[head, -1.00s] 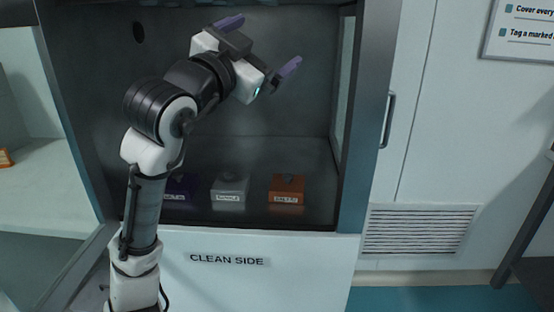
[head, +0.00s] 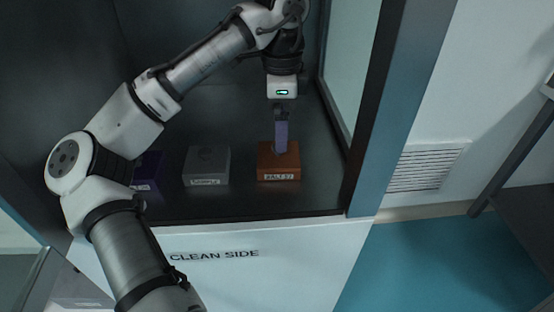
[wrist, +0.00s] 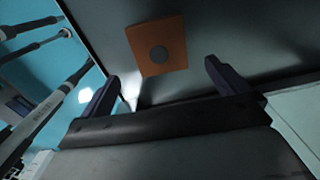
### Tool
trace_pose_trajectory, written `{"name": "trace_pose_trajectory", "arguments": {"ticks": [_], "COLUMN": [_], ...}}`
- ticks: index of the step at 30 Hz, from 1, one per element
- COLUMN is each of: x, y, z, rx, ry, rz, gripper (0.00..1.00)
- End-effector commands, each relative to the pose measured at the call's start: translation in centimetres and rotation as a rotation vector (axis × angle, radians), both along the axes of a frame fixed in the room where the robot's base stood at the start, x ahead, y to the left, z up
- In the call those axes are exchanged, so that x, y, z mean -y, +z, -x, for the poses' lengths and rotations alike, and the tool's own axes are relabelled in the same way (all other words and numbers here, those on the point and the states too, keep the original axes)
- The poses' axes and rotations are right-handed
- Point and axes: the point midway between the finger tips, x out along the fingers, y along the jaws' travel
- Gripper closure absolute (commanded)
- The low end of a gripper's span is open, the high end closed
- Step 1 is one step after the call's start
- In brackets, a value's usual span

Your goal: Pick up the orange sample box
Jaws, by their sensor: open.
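The orange sample box (head: 279,163) sits on the floor of the dark cabinet, at the right end of a row of boxes, with a label on its front. My gripper (head: 281,135) points down over it, and a purple finger overlaps the box top in the head view. The exact height gap is hard to tell.
A grey labelled box (head: 207,166) and a purple labelled box (head: 149,170) stand to the left of the orange one. The cabinet's right frame post (head: 376,130) and glass side are close on the right. The front panel reads "CLEAN SIDE" (head: 214,255).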

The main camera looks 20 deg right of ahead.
Motion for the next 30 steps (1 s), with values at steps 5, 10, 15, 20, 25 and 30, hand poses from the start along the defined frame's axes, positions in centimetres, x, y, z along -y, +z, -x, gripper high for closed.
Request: {"name": "trace_pose_trajectory", "arguments": {"ticks": [5,10,15,20,25,30], "x": [0.0,0.0,-0.3,-0.4,-0.4,-0.4], "y": [-3.0,-4.1,-6.1,-8.3,-9.2,-9.1], "z": [0.0,0.0,0.1,0.1,0.0,0.0], "rx": [-0.001,0.002,-0.002,-0.001,0.003,0.003], "ry": [0.000,0.001,0.001,0.000,0.001,0.002], "rz": [0.003,0.004,0.005,0.005,0.004,0.004], "gripper": [0.00,0.00,0.00,0.00,0.00,0.00]}}
